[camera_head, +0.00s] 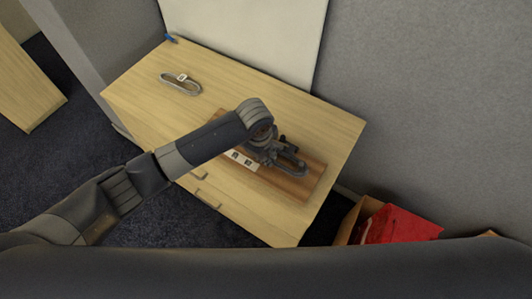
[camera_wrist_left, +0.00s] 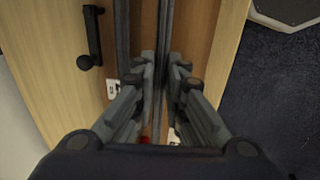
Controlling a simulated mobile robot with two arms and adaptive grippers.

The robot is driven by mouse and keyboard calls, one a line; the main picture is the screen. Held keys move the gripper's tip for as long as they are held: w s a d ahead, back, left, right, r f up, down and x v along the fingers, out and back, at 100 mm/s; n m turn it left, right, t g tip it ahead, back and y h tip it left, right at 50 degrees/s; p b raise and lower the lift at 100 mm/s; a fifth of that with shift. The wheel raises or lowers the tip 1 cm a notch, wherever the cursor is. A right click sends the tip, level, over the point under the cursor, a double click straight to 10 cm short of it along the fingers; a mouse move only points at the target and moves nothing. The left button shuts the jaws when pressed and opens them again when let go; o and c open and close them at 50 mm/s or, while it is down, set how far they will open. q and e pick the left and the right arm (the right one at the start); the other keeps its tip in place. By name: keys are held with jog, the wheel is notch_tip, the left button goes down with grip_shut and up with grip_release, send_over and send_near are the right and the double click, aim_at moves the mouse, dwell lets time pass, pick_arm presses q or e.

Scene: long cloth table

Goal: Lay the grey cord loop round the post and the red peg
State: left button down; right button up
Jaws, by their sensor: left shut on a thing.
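My left gripper (camera_head: 278,155) is over the brown board (camera_head: 311,185) on the table. In the left wrist view its fingers (camera_wrist_left: 165,78) are closed on a dark grey cord (camera_wrist_left: 164,28), whose strands run up the picture. The held loop (camera_head: 293,165) also shows beside the fingers in the head view, low over the board; whether it touches the board is unclear. A small bit of red (camera_wrist_left: 146,139), perhaps the red peg, shows between the fingers. I cannot make out the post; the gripper and arm hide part of the board. My right gripper is not in view.
A small blue thing (camera_head: 170,38) is at the back corner. White labels (camera_head: 241,158) mark the board. A box with red contents (camera_head: 400,226) stands beyond the right end. The table's left half is mostly clear.

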pick_arm(q)
jog(key=shift+f, duration=0.15)
jog(key=shift+f, duration=0.4)
jog(key=shift+f, duration=0.15)
dwell(0.4)
jog(key=c, duration=1.6)
grip_release()
jog(key=shift+o, duration=0.2)
notch_tip(320, 180, up, 12)
jog(key=s+a, duration=0.1)
jog(key=s, duration=0.1)
jog(key=shift+a, duration=0.15)
